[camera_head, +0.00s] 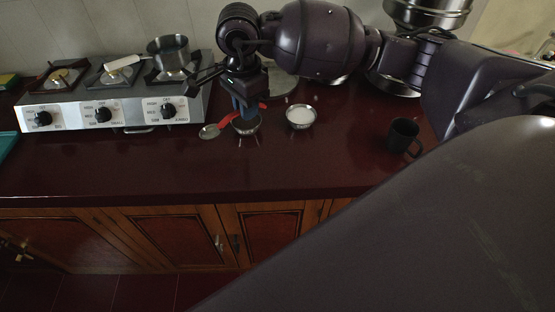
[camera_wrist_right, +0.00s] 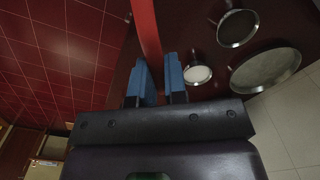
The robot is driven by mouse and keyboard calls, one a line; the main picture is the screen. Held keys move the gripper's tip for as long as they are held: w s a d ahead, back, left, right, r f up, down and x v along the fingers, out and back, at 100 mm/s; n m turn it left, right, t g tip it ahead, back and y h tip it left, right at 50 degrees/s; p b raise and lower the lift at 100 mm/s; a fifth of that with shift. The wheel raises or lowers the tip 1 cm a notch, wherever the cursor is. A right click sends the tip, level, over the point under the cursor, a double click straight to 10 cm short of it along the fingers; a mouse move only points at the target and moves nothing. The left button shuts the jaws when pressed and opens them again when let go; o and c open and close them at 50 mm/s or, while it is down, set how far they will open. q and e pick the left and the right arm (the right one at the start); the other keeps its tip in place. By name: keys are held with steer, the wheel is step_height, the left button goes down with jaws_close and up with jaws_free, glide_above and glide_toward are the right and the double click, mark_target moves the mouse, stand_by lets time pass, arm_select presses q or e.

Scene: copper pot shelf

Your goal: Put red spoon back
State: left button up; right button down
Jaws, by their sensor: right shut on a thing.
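The red spoon (camera_head: 226,122) has a red handle and a metallic head (camera_head: 209,132). In the right wrist view the red handle (camera_wrist_right: 145,28) runs up from between the blue fingers of the gripper (camera_wrist_right: 160,75). The spoon head is hidden in the wrist view. My left gripper is not in view.
A bowl of white contents (camera_head: 301,117) stands right of the gripper, and a dark mug (camera_head: 403,136) farther right. A stove (camera_head: 130,108) with a small pot (camera_head: 169,52) is at left. The dark red counter (camera_head: 130,165) is clear in front.

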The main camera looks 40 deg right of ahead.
steer(key=m, duration=0.3)
steer(key=d+m, duration=0.1)
steer(key=m, duration=0.1)
steer(key=shift+w+f+m, duration=0.2)
steer(key=shift+f+m, duration=0.1)
steer(key=m, duration=0.3)
steer(key=shift+w+d+f, duration=0.1)
steer(key=shift+d, duration=0.15)
steer(key=m, duration=0.4)
steer(key=shift+w+d+f+b, duration=0.1)
steer(key=shift+d+f+b, duration=0.05)
steer(key=shift+d+b, duration=0.15)
steer(key=m, duration=0.4)
steer(key=m+b, duration=0.1)
steer(key=m, duration=1.7)
glide_above(272, 166)
step_height(272, 166, down, 17)
steer(key=shift+f, duration=2.6)
